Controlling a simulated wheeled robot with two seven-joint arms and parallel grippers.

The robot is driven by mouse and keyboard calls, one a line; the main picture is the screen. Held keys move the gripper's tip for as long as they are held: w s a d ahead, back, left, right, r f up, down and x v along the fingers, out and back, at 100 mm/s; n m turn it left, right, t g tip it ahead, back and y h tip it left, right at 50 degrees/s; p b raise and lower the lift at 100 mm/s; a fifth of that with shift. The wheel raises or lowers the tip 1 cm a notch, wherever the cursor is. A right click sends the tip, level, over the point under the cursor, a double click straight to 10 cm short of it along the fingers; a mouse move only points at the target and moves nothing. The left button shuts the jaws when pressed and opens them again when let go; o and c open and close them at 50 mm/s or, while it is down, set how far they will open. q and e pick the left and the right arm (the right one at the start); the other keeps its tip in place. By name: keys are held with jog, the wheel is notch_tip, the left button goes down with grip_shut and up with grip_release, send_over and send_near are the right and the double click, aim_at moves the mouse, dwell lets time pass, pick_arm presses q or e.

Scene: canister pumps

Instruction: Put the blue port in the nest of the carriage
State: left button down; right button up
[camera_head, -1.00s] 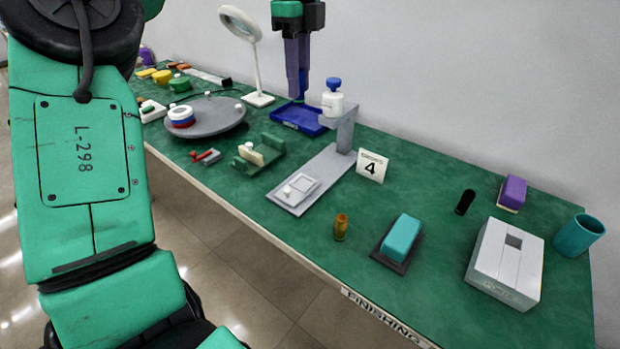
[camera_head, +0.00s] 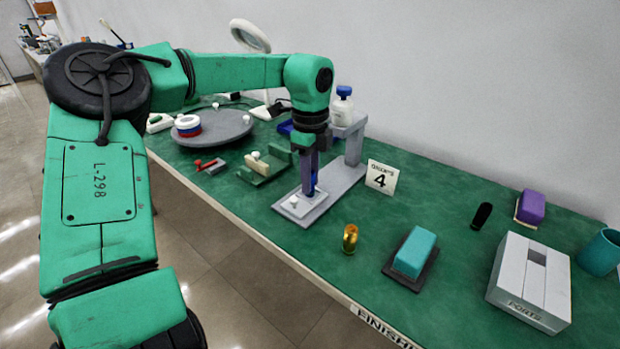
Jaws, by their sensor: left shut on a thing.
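My left gripper (camera_head: 308,190) points straight down over the carriage (camera_head: 303,207), a pale square plate on the grey slide base (camera_head: 344,180) of the stand. The gripper is shut on a narrow blue piece, the blue port (camera_head: 314,178), which shows only as a strip between the fingers. The fingers hide most of the port and the nest, so I cannot tell whether the port touches the nest. A small white knob (camera_head: 293,201) shows at the carriage's left. A white canister with a blue cap (camera_head: 343,105) stands on the stand's post. My right gripper is not in view.
A card numbered 4 (camera_head: 381,177) stands right of the base. A brass piece (camera_head: 350,239), a teal block on a dark pad (camera_head: 414,253) and a grey box (camera_head: 530,282) are further right. A green fixture (camera_head: 262,168) and a grey turntable (camera_head: 228,128) lie left. Bare green table surrounds them.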

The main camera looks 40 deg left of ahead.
pick_arm(q)
jog(key=c, duration=1)
grip_release()
jog(key=o, duration=0.3)
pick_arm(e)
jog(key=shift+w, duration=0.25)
pick_arm(q)
jog(key=shift+o, duration=0.2)
jog(key=shift+r, duration=0.15)
notch_tip(320, 180, up, 12)
jog(key=p, duration=0.1)
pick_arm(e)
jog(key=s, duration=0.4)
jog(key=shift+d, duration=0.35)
